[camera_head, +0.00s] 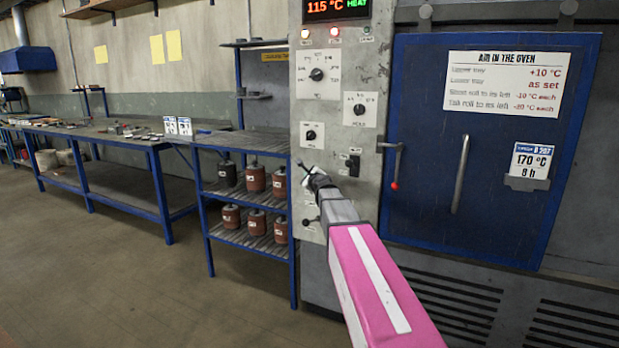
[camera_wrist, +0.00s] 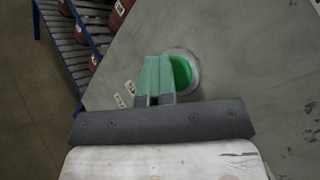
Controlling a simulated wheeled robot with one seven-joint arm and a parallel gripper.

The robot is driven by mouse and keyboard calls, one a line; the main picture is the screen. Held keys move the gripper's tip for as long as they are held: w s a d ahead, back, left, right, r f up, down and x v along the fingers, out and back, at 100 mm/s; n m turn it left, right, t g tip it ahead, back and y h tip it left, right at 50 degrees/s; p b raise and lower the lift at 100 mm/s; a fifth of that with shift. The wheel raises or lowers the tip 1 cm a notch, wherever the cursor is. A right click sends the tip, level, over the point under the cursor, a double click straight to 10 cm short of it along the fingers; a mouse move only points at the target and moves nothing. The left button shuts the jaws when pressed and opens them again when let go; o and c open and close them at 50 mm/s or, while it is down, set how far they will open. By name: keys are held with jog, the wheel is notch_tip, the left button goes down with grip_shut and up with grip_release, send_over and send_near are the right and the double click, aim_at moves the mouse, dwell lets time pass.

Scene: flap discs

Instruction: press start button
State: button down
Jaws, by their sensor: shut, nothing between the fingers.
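In the wrist view a round green button (camera_wrist: 182,70) with a grey ring sits on the grey panel (camera_wrist: 230,50). My gripper (camera_wrist: 160,59) is shut and empty; its fingertips overlap the left part of the button in this view. I cannot tell whether they touch it. In the head view my gripper (camera_head: 306,170) is at the lower left of the grey control panel (camera_head: 342,135), below a small dial, and the green button is hidden or too small to make out.
A display (camera_head: 337,8) above reads 115 °C HEAT. Several dials and a black switch (camera_head: 353,165) are on the panel. The blue oven door (camera_head: 420,110) with its handles is to the right. A blue shelf (camera_head: 215,190) with several brown rolls is to the left.

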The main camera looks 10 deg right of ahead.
jog(key=shift+w+d, duration=0.1)
jog(key=s+a, duration=0.3)
jog(key=s, duration=0.2)
jog(key=shift+a, duration=0.3)
dwell(0.5)
